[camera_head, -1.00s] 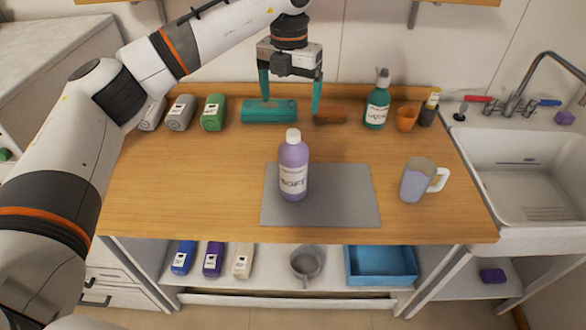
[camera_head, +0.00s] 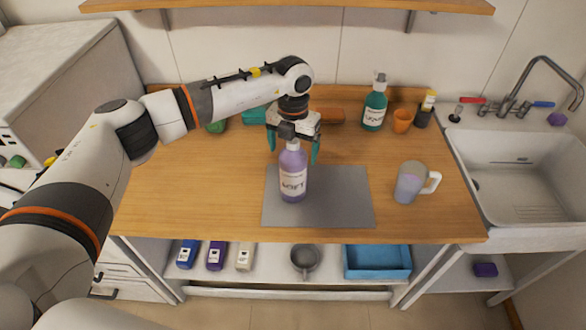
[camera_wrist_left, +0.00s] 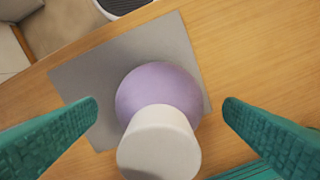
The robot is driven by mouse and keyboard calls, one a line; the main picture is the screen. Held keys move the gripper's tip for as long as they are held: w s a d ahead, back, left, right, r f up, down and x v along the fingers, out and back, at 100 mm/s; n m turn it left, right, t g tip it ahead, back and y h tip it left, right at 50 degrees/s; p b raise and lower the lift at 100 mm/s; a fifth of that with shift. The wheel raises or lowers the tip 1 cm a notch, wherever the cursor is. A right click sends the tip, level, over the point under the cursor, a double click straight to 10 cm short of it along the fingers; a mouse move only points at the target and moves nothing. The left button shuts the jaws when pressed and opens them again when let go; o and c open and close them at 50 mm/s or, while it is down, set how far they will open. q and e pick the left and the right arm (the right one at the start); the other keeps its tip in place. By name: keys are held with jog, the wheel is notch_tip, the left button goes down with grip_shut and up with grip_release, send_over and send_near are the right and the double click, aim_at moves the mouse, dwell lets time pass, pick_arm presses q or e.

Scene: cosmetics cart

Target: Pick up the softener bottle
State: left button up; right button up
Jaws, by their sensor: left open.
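The softener bottle (camera_head: 293,175) is lilac with a label reading SOFT and stands upright on a grey mat (camera_head: 340,200). My left gripper (camera_head: 292,150) is open, with teal fingers, above and around the bottle's top in the head view. In the left wrist view the bottle's white cap (camera_wrist_left: 158,145) and lilac shoulder (camera_wrist_left: 160,88) lie between the two spread fingers (camera_wrist_left: 160,120), with a gap on both sides. The gripper hides part of the cap in the head view. My right gripper is not seen.
A green pump bottle (camera_head: 375,105), an orange cup (camera_head: 402,120) and a dark bottle (camera_head: 426,108) stand at the back right. A sink (camera_head: 510,175) is at the right.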

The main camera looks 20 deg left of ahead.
pick_arm(q)
jog(key=c, duration=1.7)
